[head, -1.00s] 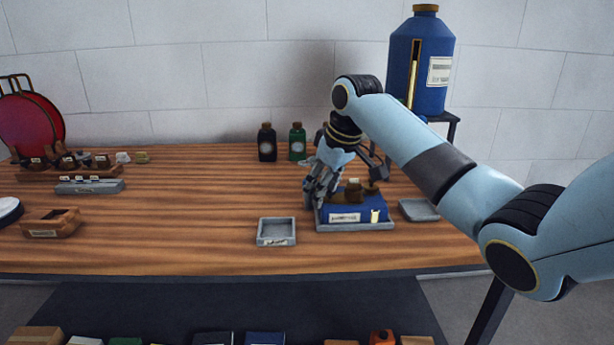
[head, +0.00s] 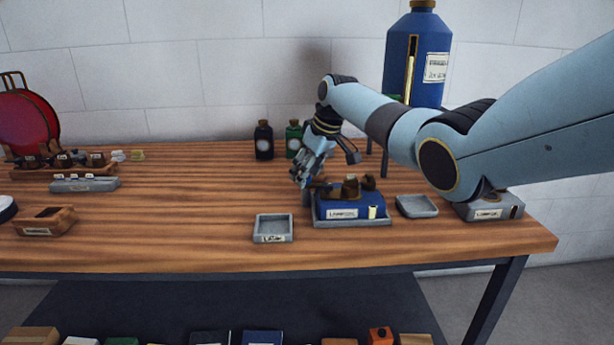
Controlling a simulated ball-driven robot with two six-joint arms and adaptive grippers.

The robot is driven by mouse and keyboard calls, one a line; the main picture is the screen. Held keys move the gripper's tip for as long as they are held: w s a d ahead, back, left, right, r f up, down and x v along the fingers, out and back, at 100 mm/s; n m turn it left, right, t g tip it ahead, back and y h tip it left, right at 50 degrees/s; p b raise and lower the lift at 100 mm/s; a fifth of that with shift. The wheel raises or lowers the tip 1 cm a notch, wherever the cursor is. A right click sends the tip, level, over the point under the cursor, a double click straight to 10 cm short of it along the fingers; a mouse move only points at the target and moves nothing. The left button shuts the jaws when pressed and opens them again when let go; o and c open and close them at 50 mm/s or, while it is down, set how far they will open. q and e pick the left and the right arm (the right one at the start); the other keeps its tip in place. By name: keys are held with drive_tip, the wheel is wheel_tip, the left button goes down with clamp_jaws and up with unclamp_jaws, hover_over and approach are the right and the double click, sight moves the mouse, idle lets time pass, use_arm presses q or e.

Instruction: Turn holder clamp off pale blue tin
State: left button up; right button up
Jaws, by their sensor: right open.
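My right gripper (head: 302,180) is open, just above and left of a dark blue box (head: 350,207) that sits in a grey tray (head: 352,223). Brown knob-like parts (head: 350,187) stand on top of the box; I cannot tell which is the holder clamp. The fingers look apart from them, and nothing shows between the fingers. I cannot make out a pale blue tin for certain. A grey labelled box (head: 488,208) stands at the right, partly under my right arm. My left gripper is not in view.
A small empty grey tray (head: 273,228) and a grey dish (head: 417,206) flank the blue box. Black (head: 263,141) and green (head: 293,139) bottles stand behind the gripper. A large blue canister (head: 417,60) stands at the back right.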

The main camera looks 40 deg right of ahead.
drive_tip(key=shift+w+a+f, duration=0.1)
drive_tip(key=shift+f, duration=0.2)
